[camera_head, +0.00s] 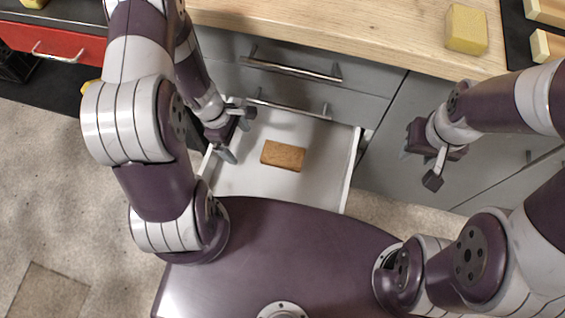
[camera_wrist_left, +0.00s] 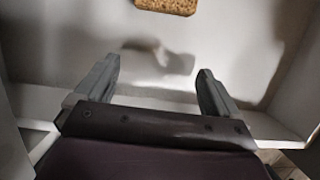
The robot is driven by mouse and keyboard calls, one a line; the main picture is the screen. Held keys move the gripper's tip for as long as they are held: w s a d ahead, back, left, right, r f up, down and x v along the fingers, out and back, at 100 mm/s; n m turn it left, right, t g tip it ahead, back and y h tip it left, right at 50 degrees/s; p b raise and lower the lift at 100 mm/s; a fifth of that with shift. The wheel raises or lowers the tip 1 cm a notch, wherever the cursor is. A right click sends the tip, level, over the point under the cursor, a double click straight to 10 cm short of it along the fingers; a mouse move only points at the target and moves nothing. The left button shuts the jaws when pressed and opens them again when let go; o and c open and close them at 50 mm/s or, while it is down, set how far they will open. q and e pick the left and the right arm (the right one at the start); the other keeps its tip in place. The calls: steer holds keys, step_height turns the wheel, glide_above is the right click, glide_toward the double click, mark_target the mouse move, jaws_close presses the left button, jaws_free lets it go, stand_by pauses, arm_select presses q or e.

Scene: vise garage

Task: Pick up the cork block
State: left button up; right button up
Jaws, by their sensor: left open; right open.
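The cork block (camera_head: 283,155) is a small brown block lying flat in an open white drawer (camera_head: 262,187). In the left wrist view the cork block (camera_wrist_left: 167,5) shows at the top edge, partly cut off, beyond my fingertips. My left gripper (camera_head: 236,134) is open and empty at the left side of the drawer, to the left of the block and apart from it. Its two fingers (camera_wrist_left: 158,80) stand apart with bare drawer surface beyond them. My right gripper (camera_head: 420,168) is open and empty, to the right of the drawer, in front of the grey cabinet.
A yellow block (camera_head: 466,28) lies on the worktop. The drawer's right wall (camera_head: 352,170) stands up beside the free drawer floor. A red drawer (camera_head: 60,42) is at far left.

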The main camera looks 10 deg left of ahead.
mark_target(282, 153)
arm_select(q)
steer(key=d+b, duration=0.2)
steer(key=d, duration=1)
steer(key=shift+b, duration=0.3)
steer(key=shift+f+b, duration=0.3)
steer(key=shift+f, duration=0.15)
steer(key=shift+w+r, duration=0.1)
steer(key=c, duration=1.1)
